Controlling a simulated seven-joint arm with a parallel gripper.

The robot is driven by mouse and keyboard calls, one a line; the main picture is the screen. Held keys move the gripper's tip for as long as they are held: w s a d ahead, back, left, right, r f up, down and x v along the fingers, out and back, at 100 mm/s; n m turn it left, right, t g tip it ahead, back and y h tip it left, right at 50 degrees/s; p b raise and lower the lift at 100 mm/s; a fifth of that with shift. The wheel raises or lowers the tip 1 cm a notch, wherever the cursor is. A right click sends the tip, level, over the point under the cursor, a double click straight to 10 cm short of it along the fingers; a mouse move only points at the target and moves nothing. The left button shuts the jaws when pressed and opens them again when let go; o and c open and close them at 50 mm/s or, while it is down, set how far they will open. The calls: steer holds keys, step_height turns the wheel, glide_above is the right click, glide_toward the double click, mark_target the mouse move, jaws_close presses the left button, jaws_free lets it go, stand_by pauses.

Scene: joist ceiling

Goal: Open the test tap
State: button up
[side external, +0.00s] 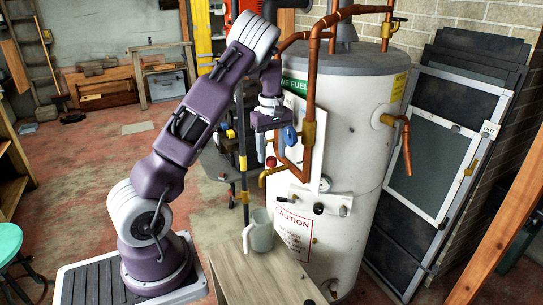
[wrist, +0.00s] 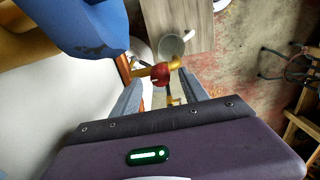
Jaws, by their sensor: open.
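The test tap (side external: 272,173) is a small brass tap with a red handle (side external: 271,161) on the copper pipework in front of the white tank. In the wrist view the red handle (wrist: 159,74) and brass body show just beyond my fingertips. My gripper (side external: 267,152) points down from above the tap. In the wrist view my gripper (wrist: 160,80) is open, with the red handle lying between its two fingers in the picture. I cannot tell whether either finger touches it. A grey-green jug (side external: 260,231) stands below on a wooden bench (side external: 250,280); the jug (wrist: 171,46) also shows in the wrist view.
A blue valve handle (side external: 290,136) is right beside my gripper, and it fills the upper left of the wrist view (wrist: 90,25). Copper pipes (side external: 311,90) and the white tank (side external: 350,130) stand close on the right. A dark pole (side external: 242,150) rises on the left.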

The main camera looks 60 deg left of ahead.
steer(key=shift+f, duration=0.75)
jaws_close()
steer(key=shift+n, duration=0.3)
steer(key=n, duration=0.4)
steer(key=shift+n, duration=0.3)
steer(key=n, duration=0.5)
steer(key=shift+n, duration=0.3)
jaws_free()
